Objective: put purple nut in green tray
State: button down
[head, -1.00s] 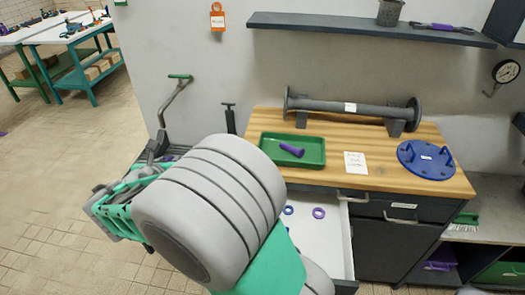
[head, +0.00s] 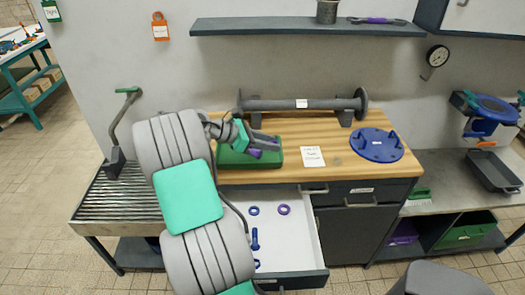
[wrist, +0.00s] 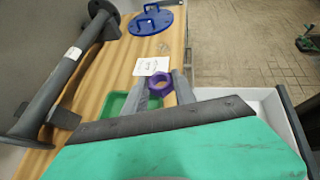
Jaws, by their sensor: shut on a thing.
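The purple nut (wrist: 162,93) is between my two fingertips in the wrist view. My gripper (wrist: 161,88) is shut on it. In the head view my gripper (head: 272,143) is above the green tray (head: 279,160) on the wooden worktop, and the arm covers the tray's left part. A purple bolt (head: 255,153) lies in the tray, partly hidden by the fingers. In the wrist view the tray's green edge (wrist: 116,103) shows left of the fingers. The nut's height above the tray is hard to judge.
A grey flanged pipe (head: 300,104) lies behind the tray. A white label card (head: 312,156) and a blue flange (head: 376,145) are to the right. Below, an open white drawer (head: 290,245) holds a purple ring (head: 284,210) and several blue parts. A shelf (head: 300,27) hangs above.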

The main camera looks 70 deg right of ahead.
jog(key=w+d+f, duration=0.2)
jog(key=d, duration=0.3)
send_over(270, 155)
notch_tip(270, 155, down, 6)
jog(key=shift+r+p, duration=0.2)
jog(key=shift+p, duration=0.1)
jog(key=shift+f, duration=1.75)
jog(key=c, duration=1)
grip_release()
jog(key=shift+p, duration=0.3)
